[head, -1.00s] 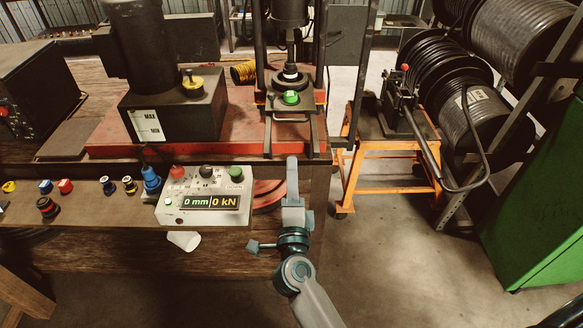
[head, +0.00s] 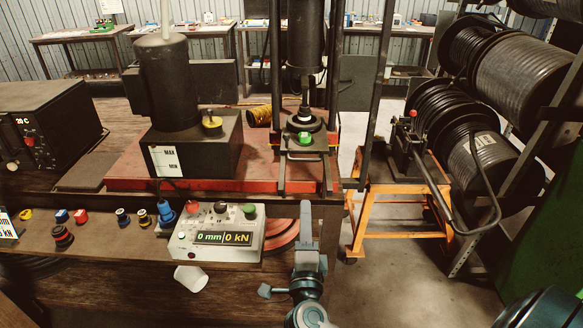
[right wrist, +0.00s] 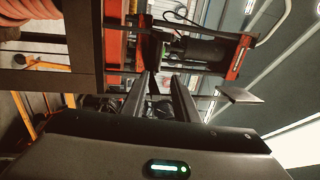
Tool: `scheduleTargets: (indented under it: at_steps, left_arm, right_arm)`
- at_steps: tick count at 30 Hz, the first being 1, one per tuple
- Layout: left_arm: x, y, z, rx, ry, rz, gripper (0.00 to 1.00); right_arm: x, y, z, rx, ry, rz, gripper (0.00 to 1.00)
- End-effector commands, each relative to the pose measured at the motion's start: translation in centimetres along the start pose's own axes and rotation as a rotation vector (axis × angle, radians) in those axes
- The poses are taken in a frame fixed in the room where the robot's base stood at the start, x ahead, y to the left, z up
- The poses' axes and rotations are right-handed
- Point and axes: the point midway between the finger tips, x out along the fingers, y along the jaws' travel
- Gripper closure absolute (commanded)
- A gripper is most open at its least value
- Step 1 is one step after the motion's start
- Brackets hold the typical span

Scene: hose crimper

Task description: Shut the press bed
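The press bed (head: 284,176) is a dark frame with two side rails at the front of the press, low between the uprights. A light crossbar handle (head: 303,158) spans it, and a green-topped piece (head: 305,139) sits just behind. The rails reach toward the front edge of the red base. My right gripper (head: 306,208) stands upright in front of the bed, apart from the handle in the picture. In the right wrist view its two fingers (right wrist: 160,78) are apart with nothing between them. My left gripper is not in view.
Red coils (head: 282,236) lie close beside the gripper. An orange stand (head: 400,205) with a lever tool is at right, across open floor.

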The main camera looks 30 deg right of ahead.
Motion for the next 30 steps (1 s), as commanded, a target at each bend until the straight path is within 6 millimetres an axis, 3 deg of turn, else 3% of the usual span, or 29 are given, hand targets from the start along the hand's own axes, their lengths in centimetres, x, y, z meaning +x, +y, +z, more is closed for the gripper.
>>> scheduleTargets:
  at_steps: [6, 14, 20, 30]
  left_arm:
    - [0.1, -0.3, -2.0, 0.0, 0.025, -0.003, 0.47]
    - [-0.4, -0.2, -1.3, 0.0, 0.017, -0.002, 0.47]
    - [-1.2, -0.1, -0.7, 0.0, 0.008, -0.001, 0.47]
    - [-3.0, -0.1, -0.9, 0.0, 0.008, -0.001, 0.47]
  right_arm:
    - [0.0, 0.0, 0.1, 0.0, -0.001, 0.0, 0.72]
    - [1.1, -0.2, 0.1, -0.002, -0.001, -0.002, 0.72]
    - [3.5, -0.3, 0.1, -0.001, 0.0, -0.002, 0.72]
    - [9.5, -0.3, 0.1, -0.002, -0.001, -0.002, 0.72]
